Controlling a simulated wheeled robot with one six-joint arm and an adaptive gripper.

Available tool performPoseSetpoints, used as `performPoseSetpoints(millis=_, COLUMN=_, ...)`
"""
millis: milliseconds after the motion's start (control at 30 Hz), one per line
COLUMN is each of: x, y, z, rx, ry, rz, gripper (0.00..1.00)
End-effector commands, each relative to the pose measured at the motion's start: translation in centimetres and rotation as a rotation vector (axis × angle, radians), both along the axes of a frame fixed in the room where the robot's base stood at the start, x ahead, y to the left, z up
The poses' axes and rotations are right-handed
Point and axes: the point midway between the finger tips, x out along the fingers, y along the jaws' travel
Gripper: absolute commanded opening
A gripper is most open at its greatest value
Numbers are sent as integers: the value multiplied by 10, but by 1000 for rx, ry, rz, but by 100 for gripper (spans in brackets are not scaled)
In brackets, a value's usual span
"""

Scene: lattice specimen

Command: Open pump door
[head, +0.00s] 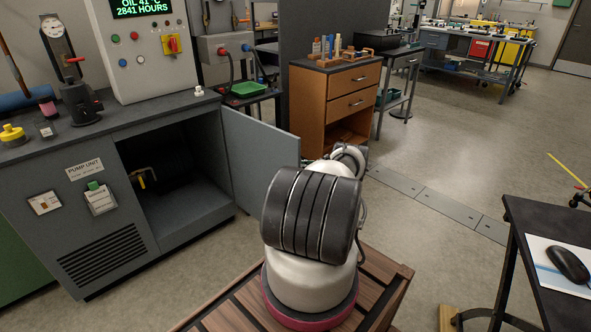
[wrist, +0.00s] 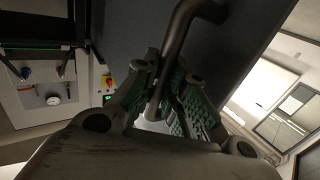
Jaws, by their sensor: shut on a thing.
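The pump door (head: 258,150) is a grey panel on the pump unit cabinet (head: 85,195). It stands swung well out from the right side of the cabinet opening (head: 175,185), so the dark interior shows. In the wrist view the door's dark face (wrist: 130,28) fills the upper middle, with a bent metal bar handle (wrist: 180,30) on it. My gripper (wrist: 160,92) has its green-padded fingers shut on the handle.
A wooden drawer cabinet (head: 335,95) stands behind the door. A dark table (head: 535,225) with a mouse is at the right. Inside the opening is a yellow-handled valve (head: 143,178). The floor (head: 450,150) between drawer cabinet and table is clear.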

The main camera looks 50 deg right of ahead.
Motion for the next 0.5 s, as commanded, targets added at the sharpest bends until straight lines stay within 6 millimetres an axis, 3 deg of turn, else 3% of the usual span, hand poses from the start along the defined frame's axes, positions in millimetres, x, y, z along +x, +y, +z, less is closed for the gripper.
performPoseSetpoints(millis=367, x=3, y=1, z=2, rx=-1, ry=-1, rz=4, gripper=0)
performPoseSetpoints(millis=400, x=3, y=1, z=2, rx=-1, ry=-1, rz=4, gripper=15)
performPoseSetpoints(millis=500, x=3, y=0, z=2, rx=-2, ry=-1, rz=4, gripper=33)
